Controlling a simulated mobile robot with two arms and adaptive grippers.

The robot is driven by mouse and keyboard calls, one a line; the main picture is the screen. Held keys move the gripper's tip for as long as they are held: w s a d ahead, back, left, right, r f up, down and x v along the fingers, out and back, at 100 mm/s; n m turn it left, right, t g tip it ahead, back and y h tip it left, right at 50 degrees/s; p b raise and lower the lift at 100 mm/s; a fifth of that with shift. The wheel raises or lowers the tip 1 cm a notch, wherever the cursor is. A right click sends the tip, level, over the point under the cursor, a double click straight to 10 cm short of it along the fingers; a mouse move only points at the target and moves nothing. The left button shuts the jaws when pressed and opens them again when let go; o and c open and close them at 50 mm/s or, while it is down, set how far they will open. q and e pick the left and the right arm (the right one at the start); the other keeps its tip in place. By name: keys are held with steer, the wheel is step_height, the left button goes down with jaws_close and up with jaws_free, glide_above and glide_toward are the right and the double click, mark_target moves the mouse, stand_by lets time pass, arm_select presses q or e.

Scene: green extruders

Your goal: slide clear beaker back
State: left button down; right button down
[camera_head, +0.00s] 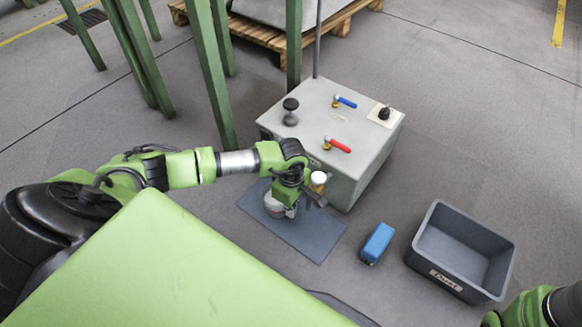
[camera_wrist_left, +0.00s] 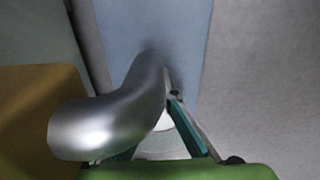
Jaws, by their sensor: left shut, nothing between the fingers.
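A pale, rounded object, likely the clear beaker (camera_head: 275,206), stands on the dark blue-grey mat (camera_head: 315,244) in the head view, partly hidden by my left gripper (camera_head: 291,208). The gripper points down beside it, close to the front of the grey box; I cannot tell if they touch. In the left wrist view, the teal fingers of my left gripper (camera_wrist_left: 174,112) are together with nothing between them. A curved metal spout (camera_wrist_left: 125,115) crosses in front of them, and a whitish shape (camera_wrist_left: 165,140) shows behind. Only part of my right arm shows at bottom right.
The grey box (camera_head: 340,135) has a blue lever (camera_head: 345,102), a red lever (camera_head: 339,146) and black knobs. A white-topped fitting (camera_head: 319,178) is at its front. A blue block (camera_head: 378,243) and an empty grey crate (camera_head: 433,225) stand to the right on open floor.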

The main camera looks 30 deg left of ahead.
arm_select(q)
steer(key=shift+f, duration=0.45)
steer(key=shift+a+r, duration=0.1)
steer(key=shift+a, duration=0.3)
steer(key=a+p, duration=0.1)
steer(key=a, duration=0.2)
steer(key=shift+a, duration=0.2)
